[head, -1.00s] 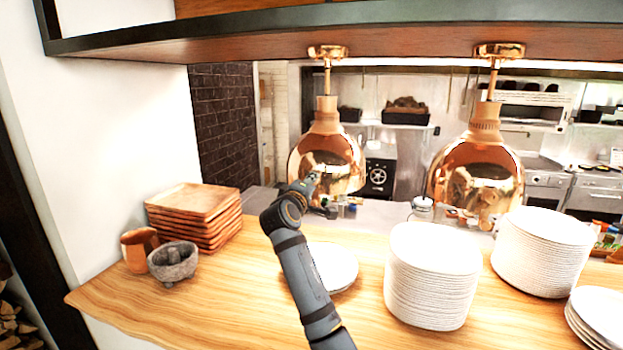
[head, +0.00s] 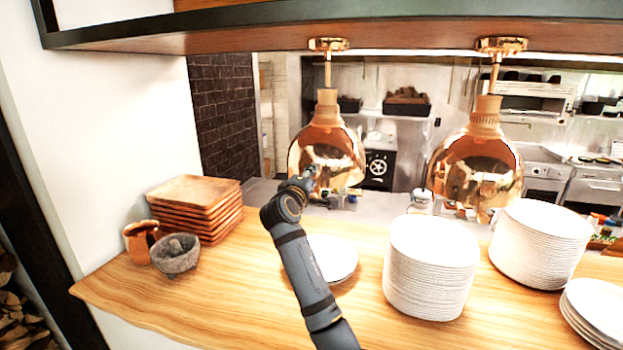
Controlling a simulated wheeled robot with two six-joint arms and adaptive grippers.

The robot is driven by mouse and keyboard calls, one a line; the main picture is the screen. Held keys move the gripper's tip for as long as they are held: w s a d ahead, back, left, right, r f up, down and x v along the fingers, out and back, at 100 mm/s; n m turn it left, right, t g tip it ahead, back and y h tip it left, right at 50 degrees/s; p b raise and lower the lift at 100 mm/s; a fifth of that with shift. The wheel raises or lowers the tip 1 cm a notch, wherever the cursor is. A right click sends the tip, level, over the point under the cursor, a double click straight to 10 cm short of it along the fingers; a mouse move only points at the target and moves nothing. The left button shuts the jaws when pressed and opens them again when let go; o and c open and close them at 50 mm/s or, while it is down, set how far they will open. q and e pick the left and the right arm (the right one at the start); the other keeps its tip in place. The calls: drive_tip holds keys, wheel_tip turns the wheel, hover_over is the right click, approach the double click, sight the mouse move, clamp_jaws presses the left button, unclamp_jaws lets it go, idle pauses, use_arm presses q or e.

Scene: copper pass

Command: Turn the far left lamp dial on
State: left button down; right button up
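The left copper heat lamp (head: 327,150) hangs from the overhead shelf on a copper stem, with a round ceiling mount (head: 328,44) at its top. A second copper lamp (head: 477,165) hangs to its right. I cannot make out a lamp dial clearly on either lamp or on the shelf. My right arm reaches up from the bottom centre, and my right gripper (head: 308,178) is at the lower left edge of the left lamp's shade. Its fingers are small and mostly hidden by the wrist, so I cannot tell whether it touches the shade. My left gripper is out of view.
On the wooden counter (head: 240,290) stand stacked wooden trays (head: 195,207), a copper mug (head: 139,242) and a stone mortar (head: 175,256) at left. A white plate (head: 335,259) lies behind my arm. Tall plate stacks (head: 431,268) stand at right. The dark-edged shelf (head: 240,41) runs overhead.

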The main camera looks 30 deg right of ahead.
drive_tip(key=shift+o, duration=0.8)
drive_tip(key=v, duration=0.7)
drive_tip(key=shift+a, duration=0.25)
drive_tip(key=shift+s+d, duration=0.1)
